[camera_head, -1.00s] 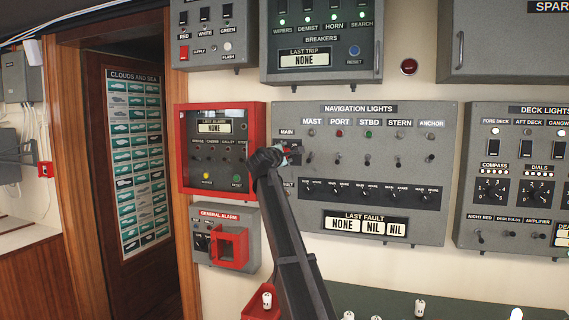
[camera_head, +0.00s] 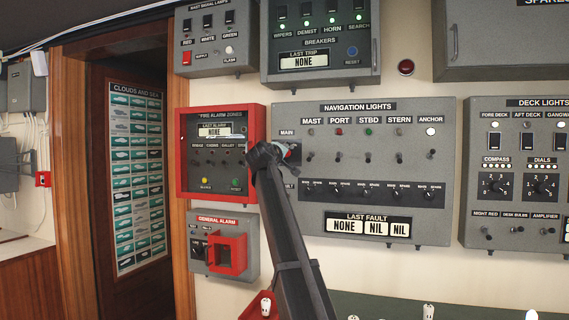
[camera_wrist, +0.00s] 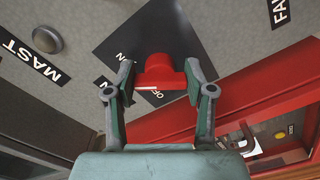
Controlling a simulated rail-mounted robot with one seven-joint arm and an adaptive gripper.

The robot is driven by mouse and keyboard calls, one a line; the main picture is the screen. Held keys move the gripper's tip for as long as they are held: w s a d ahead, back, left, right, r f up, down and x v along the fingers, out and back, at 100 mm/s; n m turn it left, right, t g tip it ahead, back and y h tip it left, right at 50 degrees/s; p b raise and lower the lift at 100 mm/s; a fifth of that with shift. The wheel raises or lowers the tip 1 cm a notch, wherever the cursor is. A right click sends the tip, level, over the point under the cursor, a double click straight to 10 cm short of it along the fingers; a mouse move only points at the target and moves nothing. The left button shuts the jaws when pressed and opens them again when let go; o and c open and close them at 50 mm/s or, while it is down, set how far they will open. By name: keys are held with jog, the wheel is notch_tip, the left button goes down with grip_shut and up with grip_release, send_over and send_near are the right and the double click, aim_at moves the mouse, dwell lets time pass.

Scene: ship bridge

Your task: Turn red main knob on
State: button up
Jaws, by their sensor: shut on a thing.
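The red main knob (camera_wrist: 160,72) is between the two fingertips of my gripper (camera_wrist: 160,84) in the wrist view. It stands on a dark plate with partly covered ON and OFF labels, so its exact pointer position is unclear. In the head view my gripper (camera_head: 278,154) is at the left edge of the grey navigation lights panel (camera_head: 450,180), just below the MAIN label.
The red-framed fire alarm box (camera_head: 183,155) is close to the left of my gripper. The general alarm box (camera_head: 195,225) with a red guard is below it. The deck lights panel (camera_head: 470,165) is to the right. Small white-topped items (camera_head: 428,311) stand along the bottom.

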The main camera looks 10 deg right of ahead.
jog(key=shift+m+b, duration=0.8)
jog(key=shift+m, duration=0.3)
jog(key=o, duration=1.2)
jog(key=shift+w, duration=0.1)
jog(key=shift+c, duration=0.2)
jog(key=v, duration=1.2)
jog(key=shift+a, duration=0.1)
